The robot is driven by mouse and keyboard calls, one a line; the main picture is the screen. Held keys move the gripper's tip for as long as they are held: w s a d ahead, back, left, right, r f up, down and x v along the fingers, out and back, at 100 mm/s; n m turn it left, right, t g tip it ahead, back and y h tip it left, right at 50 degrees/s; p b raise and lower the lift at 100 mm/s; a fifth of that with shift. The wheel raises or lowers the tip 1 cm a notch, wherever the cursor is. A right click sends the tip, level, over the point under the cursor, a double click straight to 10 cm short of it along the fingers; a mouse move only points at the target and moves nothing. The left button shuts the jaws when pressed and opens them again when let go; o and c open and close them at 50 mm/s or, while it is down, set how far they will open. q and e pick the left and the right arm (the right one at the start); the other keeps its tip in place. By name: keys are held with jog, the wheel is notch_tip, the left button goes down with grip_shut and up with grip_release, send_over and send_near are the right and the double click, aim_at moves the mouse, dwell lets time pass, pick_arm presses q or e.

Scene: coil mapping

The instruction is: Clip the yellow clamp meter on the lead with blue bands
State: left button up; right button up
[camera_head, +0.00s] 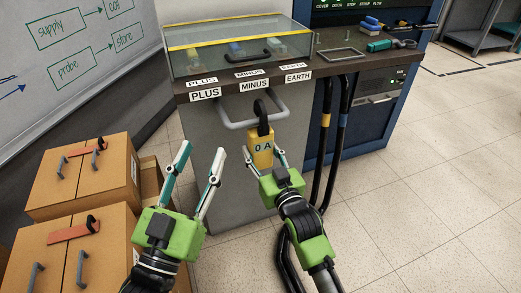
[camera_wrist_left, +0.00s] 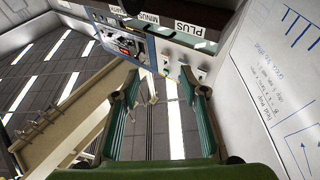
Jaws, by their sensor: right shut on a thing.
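The yellow clamp meter (camera_head: 261,146) is upright in the head view, its display reading "0 A" and its black jaw (camera_head: 263,112) pointing up. My right gripper (camera_head: 265,160) is shut on the meter's body. The meter appears in front of the bench's grey handle; I cannot tell how far apart they are. The lead with a blue band (camera_head: 343,121) hangs down the bench front, to the right of and apart from the meter. Beside it hangs a black lead with a yellow band (camera_head: 326,120). My left gripper (camera_head: 199,164) is open and empty, left of the meter; its fingers also show in the left wrist view (camera_wrist_left: 156,85).
The bench (camera_head: 291,88) carries PLUS, MINUS and EARTH labels and a clear-lidded case (camera_head: 235,45). Several cardboard boxes (camera_head: 80,177) stand at left, below a whiteboard (camera_head: 75,40). A blue cabinet (camera_head: 372,112) stands behind the leads. The floor (camera_head: 430,190) at right is clear.

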aim_at(263, 155)
jog(key=shift+s+d+r, duration=0.1)
jog(key=shift+s+r, duration=0.05)
jog(key=shift+s, duration=0.15)
jog(key=shift+s+d+p, duration=0.2)
jog(key=shift+s+p, duration=0.25)
jog(key=shift+p, duration=0.2)
jog(key=shift+s+d, duration=0.15)
jog(key=shift+s, duration=0.15)
pick_arm(q)
jog(key=shift+a+f+g+y+p, duration=0.9)
jog(key=shift+f+g, duration=2.3)
jog(key=shift+f, duration=2.85)
pick_arm(e)
jog(key=shift+s+d+b, duration=0.15)
jog(key=shift+s+b, duration=0.15)
jog(key=shift+s, duration=0.15)
jog(key=shift+s+d+p, duration=0.25)
jog(key=shift+s+p, duration=0.15)
jog(key=shift+s, duration=0.2)
jog(key=shift+s+d, duration=0.15)
jog(key=shift+s, duration=0.2)
pick_arm(q)
jog(key=s+a+f+g+y+p, duration=0.1)
jog(key=s+a+f+g+y, duration=0.1)
jog(key=s+f+g, duration=0.4)
jog(key=shift+s+a+f+n+g, duration=0.3)
jog(key=shift+s+a+f, duration=0.5)
jog(key=shift+f, duration=1.45)
pick_arm(e)
jog(key=shift+v, duration=0.75)
